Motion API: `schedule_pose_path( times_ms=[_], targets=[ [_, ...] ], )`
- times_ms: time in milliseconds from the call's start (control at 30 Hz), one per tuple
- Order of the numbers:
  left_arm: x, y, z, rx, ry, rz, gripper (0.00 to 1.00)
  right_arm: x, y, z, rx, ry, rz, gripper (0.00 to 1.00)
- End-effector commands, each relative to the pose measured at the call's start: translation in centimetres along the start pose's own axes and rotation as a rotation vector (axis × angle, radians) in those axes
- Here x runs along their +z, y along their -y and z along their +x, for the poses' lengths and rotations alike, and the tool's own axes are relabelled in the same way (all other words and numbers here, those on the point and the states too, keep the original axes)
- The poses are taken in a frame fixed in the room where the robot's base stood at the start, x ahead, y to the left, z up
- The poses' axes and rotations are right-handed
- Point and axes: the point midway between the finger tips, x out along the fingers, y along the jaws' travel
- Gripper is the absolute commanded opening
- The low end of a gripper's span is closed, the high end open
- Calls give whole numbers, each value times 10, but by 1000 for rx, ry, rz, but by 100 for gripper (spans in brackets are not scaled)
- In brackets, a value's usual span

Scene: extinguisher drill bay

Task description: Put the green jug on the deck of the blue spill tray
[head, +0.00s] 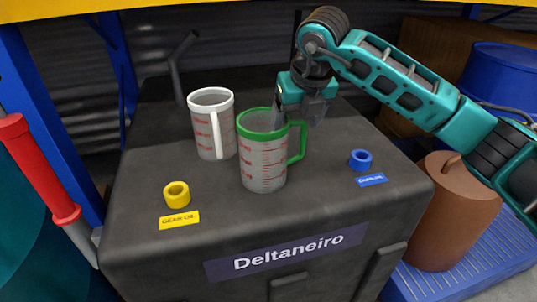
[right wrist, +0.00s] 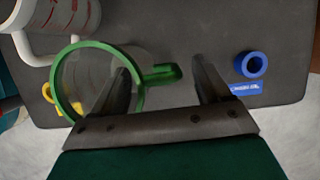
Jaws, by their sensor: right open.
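The green jug (head: 263,165), a clear measuring jug with red marks and a green rim and handle, stands upright on the dark cabinet top. It also shows in the right wrist view (right wrist: 75,105), with its handle pointing right. My right gripper (head: 298,115) is open at the jug's rim. In the right wrist view (right wrist: 165,85) the handle lies between the fingers. The left finger overlaps the jug's mouth; the other is beyond the handle. Contact cannot be told. The blue spill tray (head: 490,235) is low at the right, its ribbed deck partly hidden. My left gripper is out of view.
A white-rimmed jug (head: 211,125) stands close behind left of the green one. A yellow ring (head: 177,194) and a blue ring (head: 360,160) sit on the cabinet top (head: 140,235). A brown canister (head: 448,215) stands by or on the tray, near my right arm.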

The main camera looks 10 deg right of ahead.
Motion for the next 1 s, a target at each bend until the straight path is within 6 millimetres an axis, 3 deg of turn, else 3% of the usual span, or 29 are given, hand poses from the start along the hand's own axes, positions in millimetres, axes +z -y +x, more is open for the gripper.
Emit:
schedule_pose_path(
  times_ms=[133,900,1000],
  targets=[
    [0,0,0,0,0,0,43,0,0,0,1,1,-1,76],
    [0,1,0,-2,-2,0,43,0,0,-1,1,1,-1,3],
    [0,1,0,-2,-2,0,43,0,0,-2,2,2,-1,0]
  ],
)
